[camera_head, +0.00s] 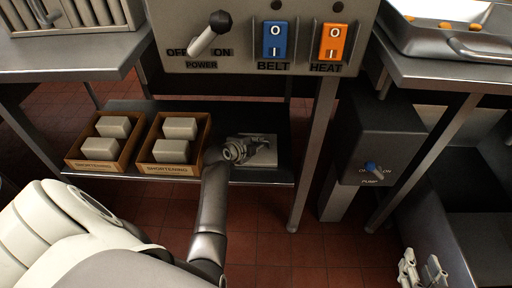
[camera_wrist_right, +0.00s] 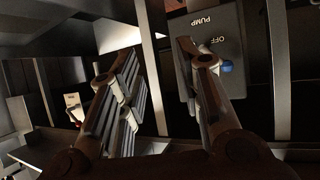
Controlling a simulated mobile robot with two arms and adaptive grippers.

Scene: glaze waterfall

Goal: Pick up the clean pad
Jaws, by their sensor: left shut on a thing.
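A pale grey, flat pad (camera_head: 265,157) lies on the dark lower shelf, right of the shortening boxes. My left gripper (camera_head: 237,151) is at the pad's left side and is shut on it; the fingers hide part of it. The pad still appears to be at shelf level. My right gripper (camera_head: 421,271) is at the bottom right of the head view, empty. In the right wrist view its fingers (camera_wrist_right: 160,85) stand wide apart with nothing between them.
Two shortening boxes (camera_head: 122,168) (camera_head: 190,168) with pale blocks stand left on the shelf (camera_head: 215,107). The control panel (camera_head: 235,60) overhangs it. A table leg (camera_head: 312,150) and the pump box (camera_head: 375,148) are to the right. The pump box also shows in the right wrist view (camera_wrist_right: 208,28).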

